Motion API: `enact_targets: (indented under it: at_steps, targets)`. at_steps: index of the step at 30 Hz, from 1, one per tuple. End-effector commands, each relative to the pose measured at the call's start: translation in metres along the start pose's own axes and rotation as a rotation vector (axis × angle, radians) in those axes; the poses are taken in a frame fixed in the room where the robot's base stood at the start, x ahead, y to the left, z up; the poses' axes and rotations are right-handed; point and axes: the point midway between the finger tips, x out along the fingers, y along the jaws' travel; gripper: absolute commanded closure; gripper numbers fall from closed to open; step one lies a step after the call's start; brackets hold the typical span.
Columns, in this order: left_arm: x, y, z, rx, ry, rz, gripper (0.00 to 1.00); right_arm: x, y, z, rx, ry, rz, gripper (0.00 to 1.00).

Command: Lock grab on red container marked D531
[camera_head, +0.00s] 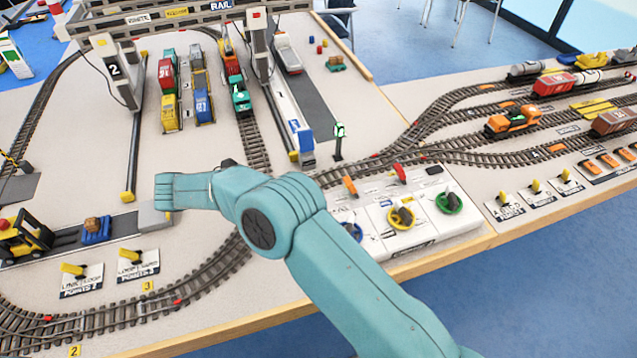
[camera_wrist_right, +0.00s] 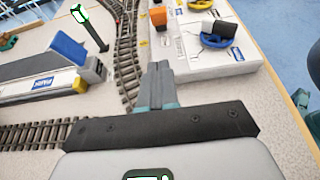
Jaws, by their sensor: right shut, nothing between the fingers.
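In the head view, a red container (camera_head: 166,74) stands in the stack yard behind a yellow one. Another red block (camera_head: 232,63) is on the train at the middle track. The marking D531 cannot be read on either. The gantry crane (camera_head: 190,22) spans the top edge, and its grab cannot be made out. The control panel (camera_head: 385,232) has an orange lever (camera_head: 349,186), a red lever (camera_head: 399,172) and coloured knobs. In the wrist view, my right gripper (camera_wrist_right: 160,68) is shut and empty, low beside the panel. My left gripper is not in view.
My right arm crosses the middle of the head view and hides part of the board and panel. A green signal post (camera_head: 338,141) stands left of the panel. A yellow forklift (camera_head: 22,238) is at the left. Tracks and wagons fill the right board.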

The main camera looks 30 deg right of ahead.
Motion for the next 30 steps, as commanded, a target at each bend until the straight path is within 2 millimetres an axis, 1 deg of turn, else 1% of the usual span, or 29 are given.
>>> enact_targets:
  at_steps: [3,11,14,17,20,27,29,30]
  targets:
    - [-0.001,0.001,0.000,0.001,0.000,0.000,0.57,-0.004,-0.003,-0.002,-0.006,-0.003,0.012,1.00]
    - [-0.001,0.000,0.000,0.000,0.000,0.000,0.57,-0.004,-0.003,-0.001,-0.005,-0.002,0.011,1.00]
    - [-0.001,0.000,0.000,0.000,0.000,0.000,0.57,0.000,-0.002,-0.001,-0.006,-0.002,0.010,1.00]
    - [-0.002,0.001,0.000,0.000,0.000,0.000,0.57,0.011,-0.002,-0.001,-0.007,-0.003,0.009,1.00]
    - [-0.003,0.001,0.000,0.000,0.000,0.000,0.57,0.029,-0.001,-0.001,-0.007,-0.003,0.009,1.00]
    - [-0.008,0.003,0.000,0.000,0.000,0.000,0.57,0.081,-0.001,-0.001,-0.007,-0.003,0.010,1.00]
    - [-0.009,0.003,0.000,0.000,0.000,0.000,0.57,0.092,-0.001,-0.001,-0.008,-0.002,0.009,1.00]
    - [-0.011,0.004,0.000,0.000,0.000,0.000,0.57,0.097,0.000,0.004,-0.005,-0.001,0.012,1.00]
